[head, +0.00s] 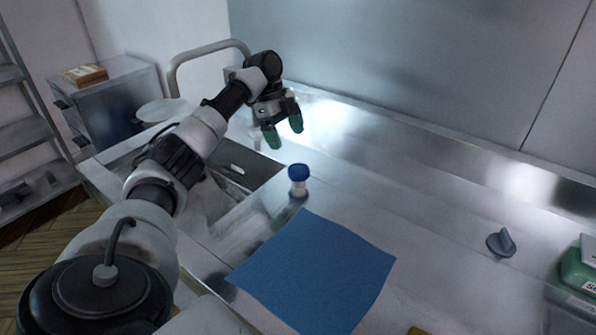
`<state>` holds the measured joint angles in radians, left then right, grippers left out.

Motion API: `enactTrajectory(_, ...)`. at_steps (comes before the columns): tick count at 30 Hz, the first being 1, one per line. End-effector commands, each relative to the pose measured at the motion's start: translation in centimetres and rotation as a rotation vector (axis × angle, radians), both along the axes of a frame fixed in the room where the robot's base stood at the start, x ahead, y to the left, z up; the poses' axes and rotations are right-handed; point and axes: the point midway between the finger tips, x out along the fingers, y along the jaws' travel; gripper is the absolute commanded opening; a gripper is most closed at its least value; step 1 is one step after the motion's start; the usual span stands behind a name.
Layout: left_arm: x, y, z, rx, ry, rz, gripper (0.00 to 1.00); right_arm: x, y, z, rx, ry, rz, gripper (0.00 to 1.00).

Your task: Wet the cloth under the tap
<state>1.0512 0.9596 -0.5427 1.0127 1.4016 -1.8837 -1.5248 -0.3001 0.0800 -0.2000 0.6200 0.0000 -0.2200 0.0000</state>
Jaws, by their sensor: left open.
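The blue cloth (318,272) lies flat and spread out on the steel counter in the middle foreground. My left gripper (284,138) is open and empty, raised over the counter near the sink's far right corner, well beyond the cloth. The sink (210,192) is at the left and is partly hidden by my left arm. My right gripper is not in view.
A small blue-capped jar (298,180) stands between the cloth and the gripper. A grey knob-like piece (501,243) lies at the right, near a green-and-white container (580,268). The steel back wall (420,70) bounds the counter. The counter right of the cloth is mostly clear.

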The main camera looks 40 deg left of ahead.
Motion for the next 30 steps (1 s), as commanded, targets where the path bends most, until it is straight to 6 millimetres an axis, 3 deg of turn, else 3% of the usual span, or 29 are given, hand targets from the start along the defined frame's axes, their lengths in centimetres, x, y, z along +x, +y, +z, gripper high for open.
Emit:
enactTrajectory(9, 0.1, -2.3, -5.5, 0.000, 0.005, -0.002, 0.84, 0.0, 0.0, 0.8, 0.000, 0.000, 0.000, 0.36)
enactTrajectory(15, 0.3, -3.3, -7.9, 0.001, 0.001, 0.001, 0.84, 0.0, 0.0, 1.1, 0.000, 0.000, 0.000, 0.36)
enactTrajectory(27, 0.3, -3.6, -8.7, 0.001, 0.000, 0.000, 0.84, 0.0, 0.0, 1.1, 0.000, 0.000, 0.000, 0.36)
enactTrajectory(30, 0.3, -3.6, -8.7, 0.001, 0.000, 0.000, 0.70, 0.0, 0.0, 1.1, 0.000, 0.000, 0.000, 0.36)
